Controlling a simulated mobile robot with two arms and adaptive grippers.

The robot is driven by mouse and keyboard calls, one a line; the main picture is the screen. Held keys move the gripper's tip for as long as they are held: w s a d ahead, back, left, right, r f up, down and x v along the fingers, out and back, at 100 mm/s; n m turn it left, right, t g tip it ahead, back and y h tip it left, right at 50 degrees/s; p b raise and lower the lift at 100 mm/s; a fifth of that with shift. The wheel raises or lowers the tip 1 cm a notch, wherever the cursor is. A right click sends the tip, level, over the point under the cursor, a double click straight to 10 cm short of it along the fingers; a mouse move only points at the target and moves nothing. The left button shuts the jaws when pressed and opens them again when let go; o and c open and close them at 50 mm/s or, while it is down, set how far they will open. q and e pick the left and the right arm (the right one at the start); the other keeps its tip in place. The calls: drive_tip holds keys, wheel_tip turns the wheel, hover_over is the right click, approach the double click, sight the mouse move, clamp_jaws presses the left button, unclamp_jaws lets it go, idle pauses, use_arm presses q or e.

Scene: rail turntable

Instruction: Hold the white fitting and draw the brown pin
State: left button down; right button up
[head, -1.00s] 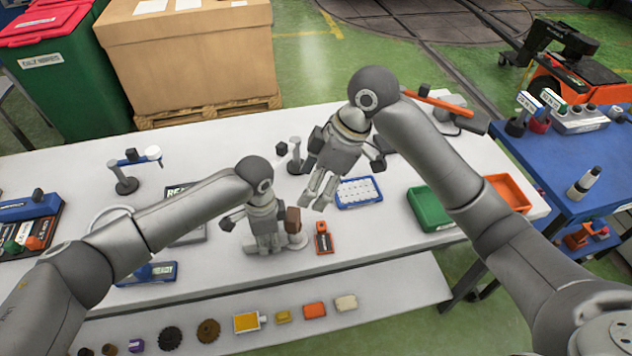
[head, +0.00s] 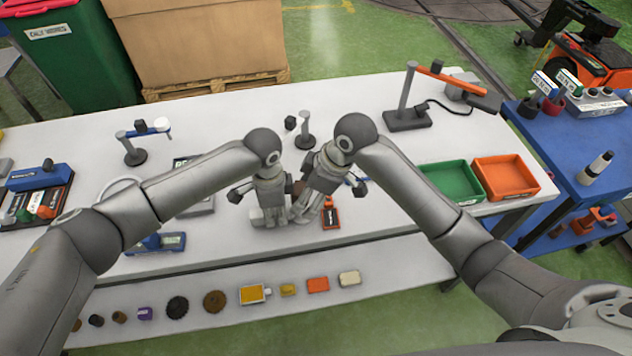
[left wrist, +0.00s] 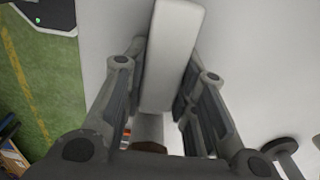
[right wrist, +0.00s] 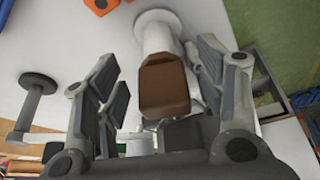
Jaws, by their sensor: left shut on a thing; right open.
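The white fitting (left wrist: 172,55) lies between the fingers of my left gripper (head: 270,217), which is shut on it over the white table. The brown pin (right wrist: 165,88) is a squarish brown block at the end of the fitting's round white part (right wrist: 158,32) in the right wrist view. My right gripper (head: 308,212) is open, close beside the left one, with its fingers on either side of the brown pin and a gap showing on both sides. In the head view the grippers mostly hide the fitting and the pin.
An orange block (head: 331,216) sits just right of the grippers. A dark-based post (head: 305,138) stands behind them. Green (head: 450,182) and orange (head: 505,178) trays are at the right. Several small parts line the lower front shelf (head: 380,262).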

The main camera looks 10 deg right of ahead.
drive_tip(key=shift+w+a+f, duration=0.15)
drive_tip(key=shift+a+f, duration=0.1)
drive_tip(key=shift+f, duration=0.4)
drive_tip(key=shift+r, duration=0.1)
clamp_jaws()
